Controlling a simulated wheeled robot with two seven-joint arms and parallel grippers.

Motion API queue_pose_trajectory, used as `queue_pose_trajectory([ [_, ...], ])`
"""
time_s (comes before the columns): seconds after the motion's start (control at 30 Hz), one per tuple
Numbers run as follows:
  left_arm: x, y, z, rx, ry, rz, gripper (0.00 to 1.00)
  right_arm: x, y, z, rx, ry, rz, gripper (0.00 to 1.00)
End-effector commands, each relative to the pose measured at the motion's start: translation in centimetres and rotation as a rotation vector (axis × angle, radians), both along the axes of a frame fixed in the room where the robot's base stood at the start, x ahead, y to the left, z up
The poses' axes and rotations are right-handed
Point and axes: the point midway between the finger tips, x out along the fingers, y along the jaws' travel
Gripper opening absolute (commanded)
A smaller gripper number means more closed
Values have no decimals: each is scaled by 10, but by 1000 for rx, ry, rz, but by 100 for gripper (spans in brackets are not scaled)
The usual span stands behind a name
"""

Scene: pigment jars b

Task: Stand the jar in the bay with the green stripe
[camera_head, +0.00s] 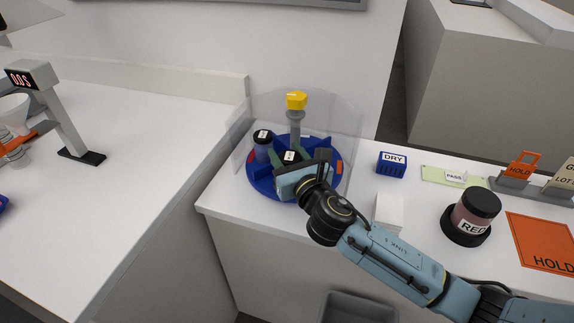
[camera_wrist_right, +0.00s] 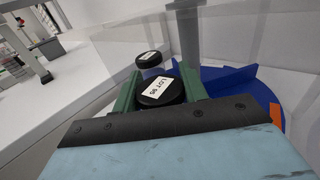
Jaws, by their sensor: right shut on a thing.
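A blue round carousel (camera_head: 262,186) with upright dividers and a grey post topped by a yellow knob (camera_head: 296,100) stands at the counter's left end. My right gripper (camera_head: 290,170) reaches in over its near side. In the right wrist view its two green fingers are shut on a black-lidded jar (camera_wrist_right: 161,91) with a white LOT label; its lid also shows in the head view (camera_head: 289,157). The jar's base is hidden, so I cannot tell if it touches the carousel. Another black-lidded jar, bluish (camera_head: 263,150), stands just left of it. I cannot make out a green stripe. My left gripper is out of view.
A clear curved shield (camera_head: 345,115) surrounds the carousel's back and sides. To the right are a blue DRY block (camera_head: 392,164), a white box (camera_head: 388,211), a red jar (camera_head: 474,213) on a black base, a green PASS mat (camera_head: 440,175) and an orange HOLD mat (camera_head: 545,240).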

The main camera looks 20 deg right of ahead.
Motion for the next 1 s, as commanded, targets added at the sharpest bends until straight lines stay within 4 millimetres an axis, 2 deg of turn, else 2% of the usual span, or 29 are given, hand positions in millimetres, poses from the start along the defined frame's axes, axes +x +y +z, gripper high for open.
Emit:
queue_pose_trajectory([
  [0.03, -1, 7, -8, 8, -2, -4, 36, 0, 0, -8, 1, -2, 0, 19],
  [0.5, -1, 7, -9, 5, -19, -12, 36, 0, 0, -13, 0, -1, 0, 19],
  [0.53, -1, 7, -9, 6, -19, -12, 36, 0, 0, -13, 0, -1, 0, 47],
  [0.67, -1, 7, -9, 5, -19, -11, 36, 0, 0, -13, 0, 0, 0, 64],
  [1.0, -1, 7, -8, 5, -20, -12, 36, 0, 0, -10, 1, -2, 0, 65],
])
